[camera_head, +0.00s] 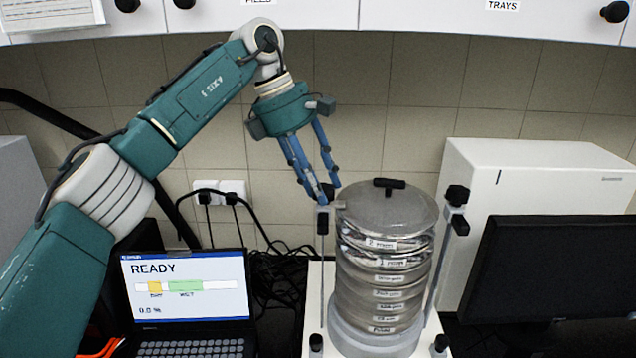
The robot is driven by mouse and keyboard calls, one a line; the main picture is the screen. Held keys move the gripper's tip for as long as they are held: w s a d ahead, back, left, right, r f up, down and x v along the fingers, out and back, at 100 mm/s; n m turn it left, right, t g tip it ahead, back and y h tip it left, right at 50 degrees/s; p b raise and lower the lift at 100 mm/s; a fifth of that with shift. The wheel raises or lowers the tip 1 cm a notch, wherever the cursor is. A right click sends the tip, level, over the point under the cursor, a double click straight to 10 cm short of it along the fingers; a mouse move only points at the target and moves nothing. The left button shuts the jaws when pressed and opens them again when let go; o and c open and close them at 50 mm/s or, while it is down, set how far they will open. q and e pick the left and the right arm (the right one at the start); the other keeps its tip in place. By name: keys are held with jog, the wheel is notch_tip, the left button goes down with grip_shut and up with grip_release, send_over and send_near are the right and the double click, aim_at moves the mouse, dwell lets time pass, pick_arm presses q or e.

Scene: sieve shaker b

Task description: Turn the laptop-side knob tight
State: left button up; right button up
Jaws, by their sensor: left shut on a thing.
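The sieve shaker (383,285) stands on a white base, with a stack of several metal sieves under a grey lid (390,210). A threaded rod with a clamp (322,218) rises on its laptop side. The dark laptop-side knob (328,188) sits on top of that clamp and is partly hidden by blue fingers. My left gripper (325,197) comes down from above, with its fingers closed around this knob. The far-side knob (457,195) on the right rod stands free, and its clamp sits at the lid's right edge. My right gripper is not in view.
The laptop (185,290) at lower left shows READY and 0.0. A black monitor (555,270) and a white box (530,190) stand on the right. Cables run behind the laptop, and white cabinets (430,18) hang above.

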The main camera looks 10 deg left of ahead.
pick_arm(q)
jog(key=shift+d+r, duration=0.1)
jog(key=shift+d, duration=0.05)
jog(key=o, duration=1)
jog(key=shift+c, duration=0.2)
jog(key=shift+o, duration=0.4)
jog(key=shift+s+d, duration=0.1)
jog(key=shift+d, duration=0.05)
jog(key=shift+a+r, duration=0.2)
jog(key=shift+r, duration=0.15)
jog(key=v, duration=0.6)
jog(key=shift+r, duration=0.4)
